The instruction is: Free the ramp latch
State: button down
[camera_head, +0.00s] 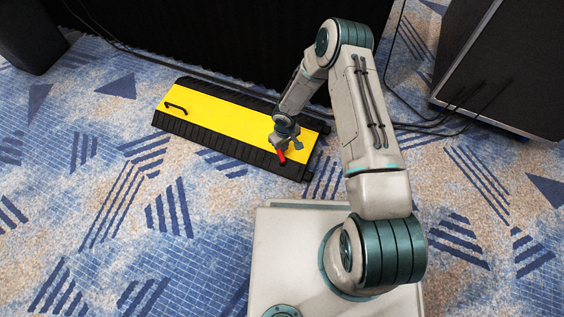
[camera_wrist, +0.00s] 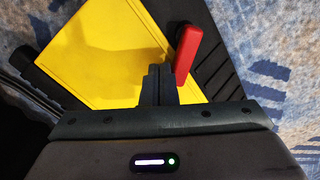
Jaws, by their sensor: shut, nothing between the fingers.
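The ramp (camera_head: 225,121) is a low cable ramp with a yellow lid and black ribbed sides, lying on the carpet. Its lid (camera_wrist: 97,55) fills much of the wrist view and looks closed. The red latch (camera_head: 282,159) is a small lever near the ramp's right end. In the wrist view the red latch (camera_wrist: 187,52) stands just right of and beyond my fingertips. My gripper (camera_wrist: 160,72) is shut with nothing between its fingers, close beside the latch; whether it touches the latch I cannot tell. In the head view my gripper (camera_head: 286,150) partly hides the latch.
A black handle (camera_head: 175,107) sits on the lid's left end. Black cables (camera_head: 420,128) run behind the ramp and to the right. A black curtain (camera_head: 200,40) stands behind, and a dark case (camera_head: 505,70) stands at right. Carpet in front of the ramp is clear.

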jog(key=shift+a, duration=0.45)
jog(key=shift+a+b, duration=0.4)
jog(key=shift+a, duration=0.1)
jog(key=shift+s, duration=0.1)
jog(key=shift+a, duration=0.15)
jog(key=shift+s+a, duration=0.25)
jog(key=shift+a, duration=0.15)
jog(key=shift+r+p, duration=2.05)
jog(key=shift+r, duration=1.5)
